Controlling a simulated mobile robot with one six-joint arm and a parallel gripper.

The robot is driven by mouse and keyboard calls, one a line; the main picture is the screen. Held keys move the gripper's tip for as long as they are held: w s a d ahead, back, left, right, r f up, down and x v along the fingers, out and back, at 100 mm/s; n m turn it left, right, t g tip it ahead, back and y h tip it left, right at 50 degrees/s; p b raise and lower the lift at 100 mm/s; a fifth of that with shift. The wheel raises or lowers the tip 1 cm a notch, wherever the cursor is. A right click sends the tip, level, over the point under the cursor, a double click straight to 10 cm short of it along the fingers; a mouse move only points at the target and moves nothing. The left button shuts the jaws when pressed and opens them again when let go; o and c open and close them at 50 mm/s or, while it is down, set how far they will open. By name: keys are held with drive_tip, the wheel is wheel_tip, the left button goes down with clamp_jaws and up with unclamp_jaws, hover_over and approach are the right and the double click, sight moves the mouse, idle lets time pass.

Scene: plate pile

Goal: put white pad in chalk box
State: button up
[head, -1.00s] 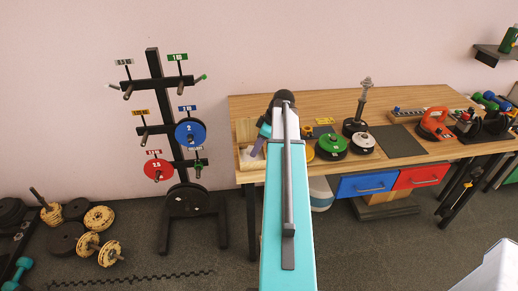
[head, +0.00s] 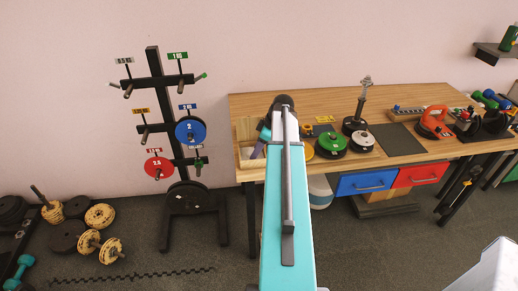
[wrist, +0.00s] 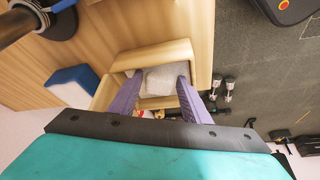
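The chalk box is a pale wooden open box (head: 246,126) on the left end of the workbench; its wall (wrist: 155,56) also shows in the wrist view. The white pad (wrist: 163,78) is a greyish-white, rough-looking block lying between the box walls. My gripper (wrist: 160,77) has two purple fingers reaching down at the box. They stand apart at either side of the pad, the right one overlapping its edge in the picture. The gripper looks open, though contact with the pad is hard to tell. In the head view my arm hides most of the gripper.
A blue and white block (wrist: 72,86) lies on the bench beside the box. Green (head: 331,143) and other weight plates, a dark mat (head: 397,139) and an orange kettlebell-like item (head: 435,122) stand to the right. A plate rack (head: 160,110) stands left of the bench.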

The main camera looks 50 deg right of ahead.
drive_tip(key=b+v, duration=0.2)
drive_tip(key=v, duration=1)
drive_tip(key=shift+b, duration=0.35)
drive_tip(key=shift+r, duration=0.15)
idle(0.7)
